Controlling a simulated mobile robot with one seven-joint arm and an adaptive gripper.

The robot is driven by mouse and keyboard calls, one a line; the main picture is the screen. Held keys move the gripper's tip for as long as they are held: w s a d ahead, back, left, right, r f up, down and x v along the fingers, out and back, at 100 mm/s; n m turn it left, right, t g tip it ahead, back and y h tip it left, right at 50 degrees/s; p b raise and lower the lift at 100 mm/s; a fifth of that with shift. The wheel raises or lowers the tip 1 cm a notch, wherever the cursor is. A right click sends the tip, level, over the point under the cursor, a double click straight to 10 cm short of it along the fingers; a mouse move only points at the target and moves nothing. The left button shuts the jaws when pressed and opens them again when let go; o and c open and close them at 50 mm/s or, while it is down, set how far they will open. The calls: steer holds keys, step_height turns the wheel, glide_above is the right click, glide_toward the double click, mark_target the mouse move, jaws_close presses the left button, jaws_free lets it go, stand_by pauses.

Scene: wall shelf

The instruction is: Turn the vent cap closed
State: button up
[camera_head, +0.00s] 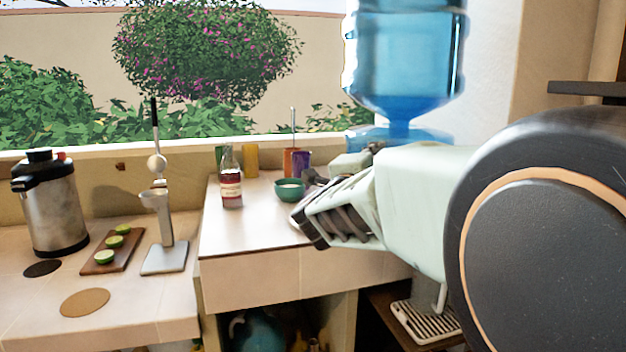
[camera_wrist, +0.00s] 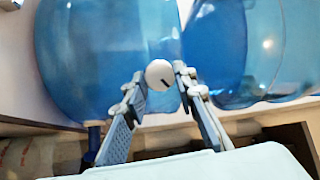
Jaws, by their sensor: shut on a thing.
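The vent cap (camera_wrist: 159,74) is a small white round cap with a short dark mark on its face, seen in the wrist view. The mark slants toward the lower right. My gripper (camera_wrist: 160,82) has one fingertip at each side of the cap and is shut on it. In the wrist view the cap lies in front of blue water containers (camera_wrist: 100,55). In the head view the large blue water bottle (camera_head: 405,50) stands behind my arm; the cap is hidden there.
The counter (camera_head: 240,228) holds a red-labelled bottle (camera_head: 231,185), a green bowl (camera_head: 289,190) and cups (camera_head: 301,163). A metal urn (camera_head: 50,205), a board with cut limes (camera_head: 112,250) and a press (camera_head: 164,230) stand left. A drip tray (camera_head: 425,322) lies below my arm.

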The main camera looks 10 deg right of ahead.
steer(key=shift+w+a+f+m+g+h+b, duration=0.1)
steer(key=shift+m+g+h+b, duration=0.15)
steer(key=shift+m+b, duration=1.75)
steer(key=shift+f+m+g+h+b, duration=0.15)
steer(key=shift+m+h+b, duration=0.1)
steer(key=shift+m+b, duration=1.75)
steer(key=shift+r+m, duration=0.15)
steer(key=shift+m, duration=0.15)
steer(key=o, duration=1.2)
steer(key=shift+c, duration=0.2)
